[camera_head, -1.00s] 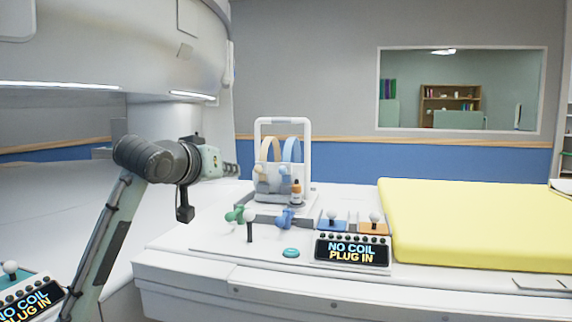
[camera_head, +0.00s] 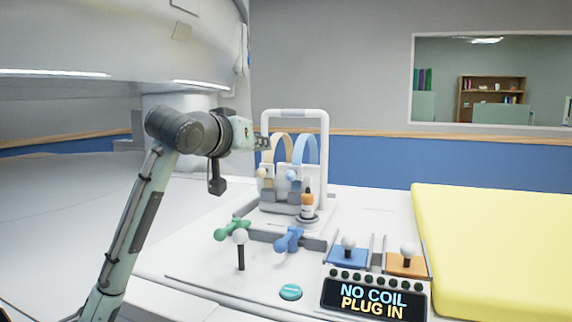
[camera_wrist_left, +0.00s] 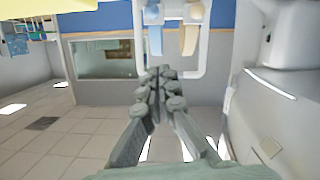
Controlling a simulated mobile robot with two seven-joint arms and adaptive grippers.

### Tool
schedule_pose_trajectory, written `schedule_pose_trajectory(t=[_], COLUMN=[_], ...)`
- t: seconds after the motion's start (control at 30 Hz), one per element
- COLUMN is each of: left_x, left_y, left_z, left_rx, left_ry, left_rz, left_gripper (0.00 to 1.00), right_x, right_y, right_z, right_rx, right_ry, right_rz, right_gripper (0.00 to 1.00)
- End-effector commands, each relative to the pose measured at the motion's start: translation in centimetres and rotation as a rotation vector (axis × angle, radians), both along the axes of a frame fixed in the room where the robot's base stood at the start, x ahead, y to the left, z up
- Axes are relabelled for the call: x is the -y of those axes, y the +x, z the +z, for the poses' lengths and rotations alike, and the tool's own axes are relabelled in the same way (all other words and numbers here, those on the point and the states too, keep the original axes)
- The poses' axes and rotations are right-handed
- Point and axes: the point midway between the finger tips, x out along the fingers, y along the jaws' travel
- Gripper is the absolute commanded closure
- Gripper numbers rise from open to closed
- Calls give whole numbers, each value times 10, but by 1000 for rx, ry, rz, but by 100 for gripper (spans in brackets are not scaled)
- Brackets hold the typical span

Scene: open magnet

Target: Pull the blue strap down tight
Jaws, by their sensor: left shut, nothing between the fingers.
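The blue strap (camera_head: 312,150) arches over the right half of a white frame (camera_head: 324,165) on the bench, beside a tan strap (camera_head: 271,152). In the left wrist view the blue strap (camera_wrist_left: 154,38) and the tan strap (camera_wrist_left: 190,38) hang at the top, ahead of the fingers. My left gripper (camera_head: 264,143) is shut and empty near the frame's left post, left of the blue strap at about its height. It also shows in the left wrist view (camera_wrist_left: 161,78), fingertips together, with no strap between them. My right gripper is not in view.
Green (camera_head: 232,230) and blue (camera_head: 289,239) handles, a small orange bottle (camera_head: 308,205), joystick levers and a "NO COIL PLUG IN" display (camera_head: 374,299) stand around the frame. A yellow mattress (camera_head: 480,255) lies to the right. The large white scanner (camera_head: 110,45) overhangs the left.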

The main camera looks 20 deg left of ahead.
Motion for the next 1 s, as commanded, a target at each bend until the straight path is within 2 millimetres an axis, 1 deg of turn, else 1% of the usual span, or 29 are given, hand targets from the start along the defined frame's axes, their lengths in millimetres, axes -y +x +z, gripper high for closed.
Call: schedule_pose_trajectory(t=[0.17, 0.27, 0.37, 0.43, 0.7, 0.73, 0.8, 1.0], left_x=[0, 1, 3, 4, 8, 9, 12, 15], left_y=[3, 12, 27, 42, 98, 101, 99, 99], left_z=[-1, -2, -6, -8, -19, -23, -38, -56], left_rx=[-1, -2, -4, -5, -3, -4, -5, -1], left_ry=[0, -1, -2, -3, -2, 0, 0, 1], left_rz=[0, 0, -1, 1, 1, 0, -1, 0], left_gripper=[100, 100, 100, 100, 100, 100, 100, 100], right_x=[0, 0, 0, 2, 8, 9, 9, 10], right_y=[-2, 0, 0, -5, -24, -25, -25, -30], right_z=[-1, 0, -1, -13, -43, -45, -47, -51], right_rx=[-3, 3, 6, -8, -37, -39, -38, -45], right_ry=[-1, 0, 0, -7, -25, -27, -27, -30], right_rz=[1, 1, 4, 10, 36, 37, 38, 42], right_gripper=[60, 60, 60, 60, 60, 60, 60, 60])
